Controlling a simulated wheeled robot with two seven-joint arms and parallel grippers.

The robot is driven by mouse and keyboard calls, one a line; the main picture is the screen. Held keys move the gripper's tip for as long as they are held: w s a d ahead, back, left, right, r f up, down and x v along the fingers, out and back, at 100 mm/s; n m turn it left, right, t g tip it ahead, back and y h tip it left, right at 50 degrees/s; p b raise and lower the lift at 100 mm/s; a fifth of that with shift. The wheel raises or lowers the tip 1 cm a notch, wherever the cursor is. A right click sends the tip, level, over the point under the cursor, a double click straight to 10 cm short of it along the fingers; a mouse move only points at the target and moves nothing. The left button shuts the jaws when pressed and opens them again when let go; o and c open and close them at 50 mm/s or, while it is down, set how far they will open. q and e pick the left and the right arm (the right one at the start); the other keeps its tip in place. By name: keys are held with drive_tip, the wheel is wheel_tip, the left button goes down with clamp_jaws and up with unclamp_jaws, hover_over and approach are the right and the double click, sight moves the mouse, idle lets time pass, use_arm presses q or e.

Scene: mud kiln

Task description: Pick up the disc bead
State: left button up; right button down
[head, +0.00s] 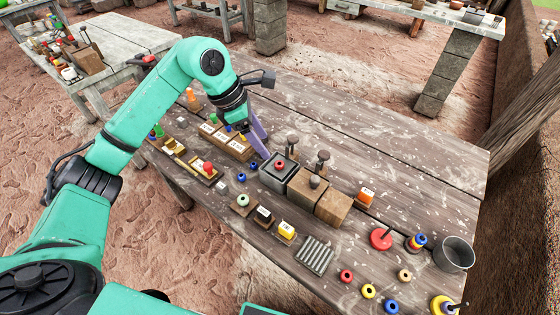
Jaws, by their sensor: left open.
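Several small ring-shaped beads lie on the wooden table; I cannot tell which one is the disc bead. A red bead (346,275), a yellow bead (368,291), a blue bead (391,306) and a tan bead (405,275) lie near the front right. Blue beads (241,177) lie left of the grey block. My left gripper (258,145), with purple fingers, is open, pointing down beside the label-bearing wooden boxes, behind and left of the grey block. Its jaws look empty, though the far finger is mostly hidden. My right gripper is out of view.
A red disc with a peg (381,238), a grey metal cup (454,254) and a ribbed plate (314,256) are at right. The table's back right (410,150) is clear.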

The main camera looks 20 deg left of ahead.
sight(275, 163)
use_arm(q)
drive_tip(key=p+x, duration=0.2)
drive_tip(key=x, duration=0.6)
drive_tip(key=shift+w+f, duration=0.25)
drive_tip(key=shift+f, duration=0.05)
drive_tip(key=shift+w+f, duration=0.1)
drive_tip(key=shift+f, duration=0.1)
clamp_jaws()
